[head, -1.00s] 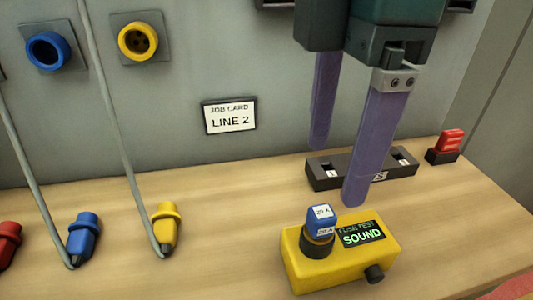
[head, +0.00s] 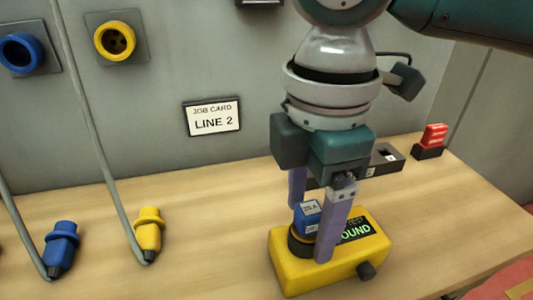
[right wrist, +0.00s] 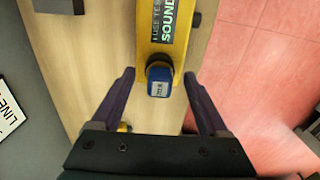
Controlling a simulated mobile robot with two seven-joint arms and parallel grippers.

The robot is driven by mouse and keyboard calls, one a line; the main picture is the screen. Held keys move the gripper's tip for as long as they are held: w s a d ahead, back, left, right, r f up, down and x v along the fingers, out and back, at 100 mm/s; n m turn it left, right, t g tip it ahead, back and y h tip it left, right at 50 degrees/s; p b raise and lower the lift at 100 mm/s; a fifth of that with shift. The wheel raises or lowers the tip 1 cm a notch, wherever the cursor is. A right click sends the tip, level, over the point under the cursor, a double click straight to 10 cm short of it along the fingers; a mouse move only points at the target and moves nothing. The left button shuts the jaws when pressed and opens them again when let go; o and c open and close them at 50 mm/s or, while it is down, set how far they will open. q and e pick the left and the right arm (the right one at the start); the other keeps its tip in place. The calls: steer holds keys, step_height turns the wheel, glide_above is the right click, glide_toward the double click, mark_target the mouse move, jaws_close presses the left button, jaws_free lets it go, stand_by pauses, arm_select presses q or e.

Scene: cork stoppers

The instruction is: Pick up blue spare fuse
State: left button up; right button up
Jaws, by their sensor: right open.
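The blue spare fuse (head: 308,216), labelled 20 A, stands in the dark round socket of the yellow fuse tester (head: 290,275). It also shows in the right wrist view (right wrist: 159,80), at the near end of the tester (right wrist: 148,40). My right gripper (head: 308,234) is open, with one purple finger behind the fuse and one in front of it. In the right wrist view its fingers (right wrist: 158,76) stand on either side of the fuse with gaps. The finger in front covers part of the tester's display, which reads "OUND". My left gripper is not in view.
A dark fuse holder (head: 388,158) is partly hidden behind my right gripper. A red fuse (head: 433,137) stands in a small base at the right. Blue (head: 61,248) and yellow (head: 149,232) plugs with cables lie left. A job card (head: 212,117) reads LINE 2.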

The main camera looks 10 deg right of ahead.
steer(key=shift+c, duration=0.3)
jaws_close()
stand_by(0.4)
